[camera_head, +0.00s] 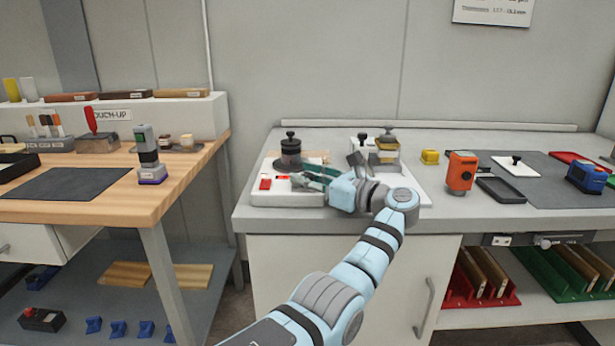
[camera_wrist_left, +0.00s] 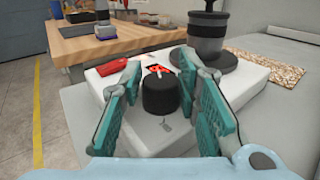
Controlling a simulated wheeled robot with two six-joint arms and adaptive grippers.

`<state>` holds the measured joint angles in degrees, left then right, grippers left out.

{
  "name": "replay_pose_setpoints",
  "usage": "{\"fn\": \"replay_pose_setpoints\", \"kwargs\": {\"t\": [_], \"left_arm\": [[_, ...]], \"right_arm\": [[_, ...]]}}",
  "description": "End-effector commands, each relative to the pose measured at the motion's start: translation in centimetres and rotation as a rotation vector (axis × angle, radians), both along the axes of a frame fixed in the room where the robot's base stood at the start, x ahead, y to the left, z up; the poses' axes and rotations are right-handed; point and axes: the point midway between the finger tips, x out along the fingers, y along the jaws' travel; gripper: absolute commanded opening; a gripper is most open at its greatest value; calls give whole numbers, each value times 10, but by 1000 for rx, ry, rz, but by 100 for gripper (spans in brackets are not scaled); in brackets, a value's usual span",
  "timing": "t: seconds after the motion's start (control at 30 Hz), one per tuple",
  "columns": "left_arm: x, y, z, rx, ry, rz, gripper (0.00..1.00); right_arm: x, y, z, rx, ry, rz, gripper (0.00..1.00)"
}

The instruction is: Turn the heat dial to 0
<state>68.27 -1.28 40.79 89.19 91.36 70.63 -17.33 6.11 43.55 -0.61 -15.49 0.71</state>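The heat dial is a black round knob (camera_wrist_left: 160,94) on top of a white box (camera_wrist_left: 228,88) in the left wrist view. The white box also shows in the head view (camera_head: 262,197), where my gripper hides the dial. My left gripper (camera_wrist_left: 159,66) has its teal fingers spread, one on each side of the knob. They look apart from it, though contact on the right side is hard to judge. A small red marking or display (camera_wrist_left: 158,69) sits just behind the knob, partly covered. My left gripper is over the box in the head view (camera_head: 312,178). My right gripper is not in view.
A dark cylinder with a knob on top (camera_head: 290,152) stands right behind the dial. A red switch (camera_wrist_left: 112,67) is on the box's left side. A wooden bench (camera_head: 185,190) is at left.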

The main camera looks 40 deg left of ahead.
Motion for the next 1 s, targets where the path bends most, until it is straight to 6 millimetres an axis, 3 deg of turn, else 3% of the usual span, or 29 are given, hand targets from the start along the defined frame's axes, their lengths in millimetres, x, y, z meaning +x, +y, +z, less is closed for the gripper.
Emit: {"fn": "replay_pose_setpoints", "kwargs": {"t": [0.1,0.47,0.57,0.8,1.0], "left_arm": [[0,0,0,0,-1,-2,48],[1,-8,2,2,-4,-5,48],[2,-28,1,0,-3,-7,48],[2,-97,2,1,0,-6,48],[1,-118,1,0,-2,-3,48]], "right_arm": [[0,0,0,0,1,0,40],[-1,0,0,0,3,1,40],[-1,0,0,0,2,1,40],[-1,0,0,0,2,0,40],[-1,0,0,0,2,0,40]]}}
